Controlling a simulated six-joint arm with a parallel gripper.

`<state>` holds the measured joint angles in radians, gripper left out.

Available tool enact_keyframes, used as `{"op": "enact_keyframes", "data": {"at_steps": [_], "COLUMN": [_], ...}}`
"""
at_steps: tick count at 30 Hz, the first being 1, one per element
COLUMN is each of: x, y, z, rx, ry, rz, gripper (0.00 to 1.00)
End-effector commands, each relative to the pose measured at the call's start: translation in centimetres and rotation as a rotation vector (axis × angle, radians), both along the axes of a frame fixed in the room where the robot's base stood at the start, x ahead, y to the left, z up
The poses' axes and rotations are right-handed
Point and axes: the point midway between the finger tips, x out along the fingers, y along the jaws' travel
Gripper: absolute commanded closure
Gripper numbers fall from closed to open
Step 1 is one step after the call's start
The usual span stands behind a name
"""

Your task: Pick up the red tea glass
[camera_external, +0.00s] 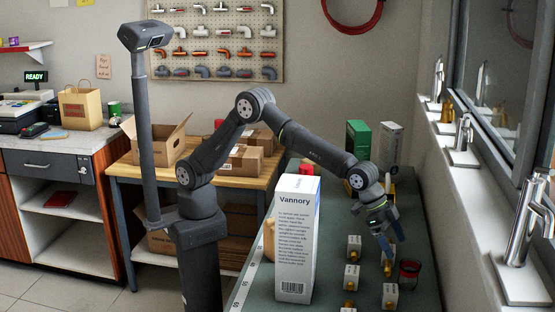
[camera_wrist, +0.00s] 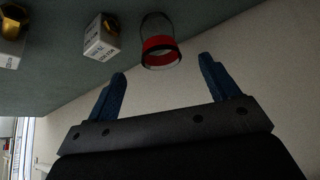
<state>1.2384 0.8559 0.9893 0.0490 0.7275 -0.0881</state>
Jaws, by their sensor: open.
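The red tea glass (camera_wrist: 157,44) is in the wrist view at the top middle, a clear glass with a red band, on the dark green table. It also shows in the external view (camera_external: 408,273) near the table's right edge, close to the wall side. My gripper (camera_wrist: 163,80) has its two blue fingers apart with nothing between them. In the wrist view the glass lies beyond the fingertips, not between them. In the external view my gripper (camera_external: 391,252) is above the table, just behind and left of the glass.
Several small white boxes with brass fittings stand near the glass, one beside it (camera_wrist: 101,38). A tall white Vannory box (camera_external: 296,238) stands left on the green table (camera_external: 340,220). Green and white boxes stand at the back. The window ledge (camera_external: 470,200) runs along the right.

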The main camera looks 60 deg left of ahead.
Motion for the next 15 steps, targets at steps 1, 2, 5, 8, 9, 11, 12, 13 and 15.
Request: {"op": "enact_keyframes", "data": {"at_steps": [1,2,5,8,9,11,12,13,15], "x": [0.2,0.3,0.7,1.0,1.1,1.2,1.2,1.3,1.3], "y": [-0.5,-0.8,-1.7,-2.4,-2.6,-2.9,-3.0,-3.1,-3.2], "z": [-0.9,-1.5,-2.9,-4.0,-4.4,-4.8,-5.0,-5.1,-5.3], "rx": [0.001,0.001,0.001,0.001,0.001,0.001,0.000,-0.001,-0.001], "ry": [0.000,0.000,0.000,0.000,0.000,0.000,0.000,-0.001,-0.001], "rz": [0.000,0.000,0.000,0.000,-0.001,-0.001,-0.001,-0.001,-0.001], "gripper": [0.20,0.20,0.20,0.20,0.20,0.20,0.20,0.20,0.20]}}
